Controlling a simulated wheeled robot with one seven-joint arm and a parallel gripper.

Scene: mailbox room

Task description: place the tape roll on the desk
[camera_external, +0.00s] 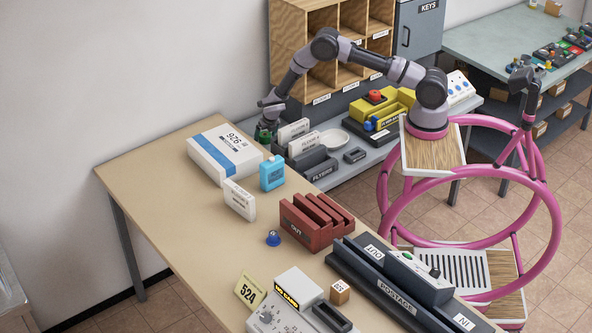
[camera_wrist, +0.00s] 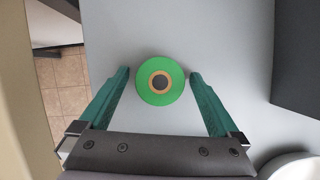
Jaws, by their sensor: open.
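The tape roll (camera_wrist: 160,98) is a green disc with a tan ring and a dark centre. In the wrist view it lies flat on a grey surface (camera_wrist: 232,60). My gripper (camera_wrist: 160,74) is open, with one green finger on each side of the roll and a gap at each side. In the external view my gripper (camera_external: 266,132) points down beyond the far edge of the tan desk (camera_external: 150,155), at the end of the grey counter. I cannot make out the roll there.
A white box (camera_external: 210,160), a blue bottle (camera_external: 272,173), a white carton (camera_external: 240,200) and a red rack (camera_external: 300,228) stand on the desk. Its left part is bare.

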